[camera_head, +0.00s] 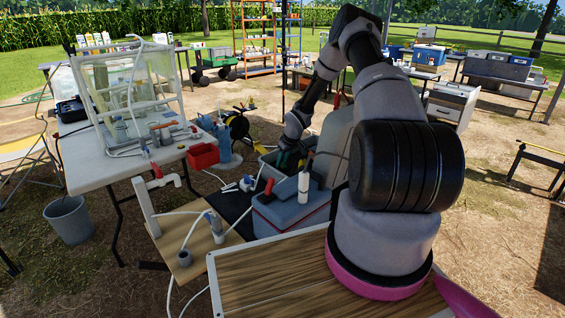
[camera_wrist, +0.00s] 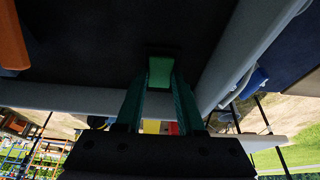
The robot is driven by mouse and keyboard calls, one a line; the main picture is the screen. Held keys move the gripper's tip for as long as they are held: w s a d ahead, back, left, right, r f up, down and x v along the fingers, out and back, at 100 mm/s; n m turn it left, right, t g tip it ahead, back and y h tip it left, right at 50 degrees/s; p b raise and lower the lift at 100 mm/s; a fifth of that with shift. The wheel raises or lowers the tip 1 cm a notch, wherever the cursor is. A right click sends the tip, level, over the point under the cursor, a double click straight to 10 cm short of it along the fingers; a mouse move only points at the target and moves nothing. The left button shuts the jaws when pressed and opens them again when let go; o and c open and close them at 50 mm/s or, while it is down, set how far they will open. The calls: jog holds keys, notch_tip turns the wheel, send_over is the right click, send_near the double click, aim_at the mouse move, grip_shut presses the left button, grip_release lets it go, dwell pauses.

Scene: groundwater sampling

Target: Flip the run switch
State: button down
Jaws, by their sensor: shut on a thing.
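In the wrist view, my gripper (camera_wrist: 160,95) has two dark green fingers. They are shut on a small green block (camera_wrist: 160,72) that sits on a dark panel (camera_wrist: 100,45) and looks like the run switch. Its markings and on or off position cannot be read. In the head view, my arm reaches down past the work table, with my gripper (camera_head: 285,160) at a grey open box (camera_head: 268,167). The green block is not clear there.
A blue-grey cooler (camera_head: 285,215) with a white bottle (camera_head: 303,187) stands nearest the arm. A white table (camera_head: 90,172) with a clear-sided frame, a red box (camera_head: 203,156) and a wooden board (camera_head: 185,255) with hoses lie to the left. A black-and-yellow reel (camera_head: 238,125) stands behind.

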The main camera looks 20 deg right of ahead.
jog(key=shift+w+a+r+g+h, duration=0.1)
jog(key=shift+w+g+h, duration=0.15)
jog(key=shift+g, duration=0.4)
jog(key=shift+w+f+g+h, duration=0.1)
jog(key=shift+g+h, duration=0.2)
jog(key=shift+g, duration=0.4)
jog(key=shift+w+a+r+g+h, duration=0.1)
jog(key=shift+w+g+h, duration=0.15)
jog(key=shift+g, duration=0.4)
jog(key=c, duration=0.5)
grip_release()
notch_tip(320, 180, up, 11)
jog(key=shift+f, duration=0.1)
